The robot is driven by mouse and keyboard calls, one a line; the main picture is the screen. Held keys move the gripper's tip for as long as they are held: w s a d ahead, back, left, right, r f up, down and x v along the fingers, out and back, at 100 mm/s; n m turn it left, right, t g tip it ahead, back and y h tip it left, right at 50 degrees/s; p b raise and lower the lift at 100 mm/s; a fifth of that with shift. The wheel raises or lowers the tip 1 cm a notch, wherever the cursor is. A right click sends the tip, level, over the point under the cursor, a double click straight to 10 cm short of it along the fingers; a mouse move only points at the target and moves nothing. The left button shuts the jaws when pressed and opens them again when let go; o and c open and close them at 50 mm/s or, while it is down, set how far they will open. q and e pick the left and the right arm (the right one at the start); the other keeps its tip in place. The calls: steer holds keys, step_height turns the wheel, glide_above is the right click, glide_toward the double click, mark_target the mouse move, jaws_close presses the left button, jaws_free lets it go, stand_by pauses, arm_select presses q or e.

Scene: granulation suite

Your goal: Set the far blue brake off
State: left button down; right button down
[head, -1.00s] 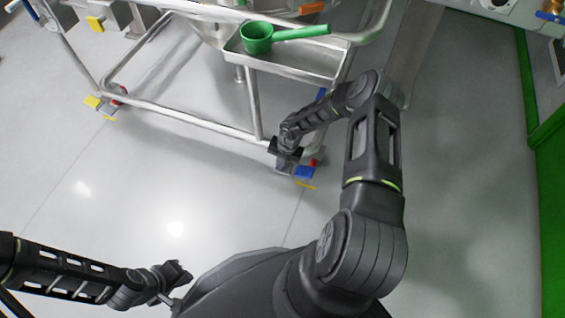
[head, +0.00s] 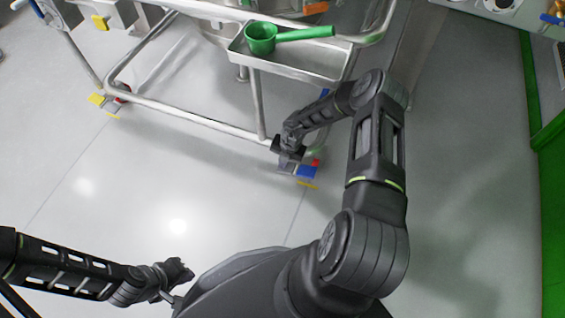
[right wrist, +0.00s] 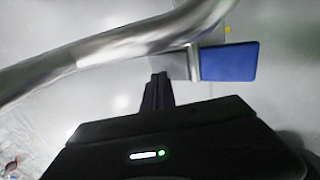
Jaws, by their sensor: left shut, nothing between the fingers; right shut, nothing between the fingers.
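The far blue brake (head: 325,93) shows as a small blue patch beside the cart's right side, mostly hidden by my right arm. A nearer blue brake pedal (head: 307,172) sits at the cart's near right corner, with red beside it. My right gripper (head: 289,158) is shut and empty, low beside that nearer pedal, to its left. In the right wrist view my fingers (right wrist: 158,88) are together below a metal tube. A blue pedal (right wrist: 229,62) lies to their right, apart from them; I cannot tell which brake it is. My left gripper (head: 180,272) is shut and empty, away from the cart.
The cart's tubular frame (head: 185,115) stands over the casters. A steel tray (head: 300,62) holds a green scoop (head: 262,38). A yellow pedal (head: 97,100) is at the left corner. A green-edged cabinet (head: 550,200) is at the right. The floor in front is clear.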

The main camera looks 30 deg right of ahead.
mark_target(286, 169)
step_height(286, 169, up, 7)
steer(key=p, duration=0.2)
steer(key=shift+s+d+f, duration=0.2)
steer(key=shift+s+d, duration=0.1)
steer(key=shift+s, duration=0.15)
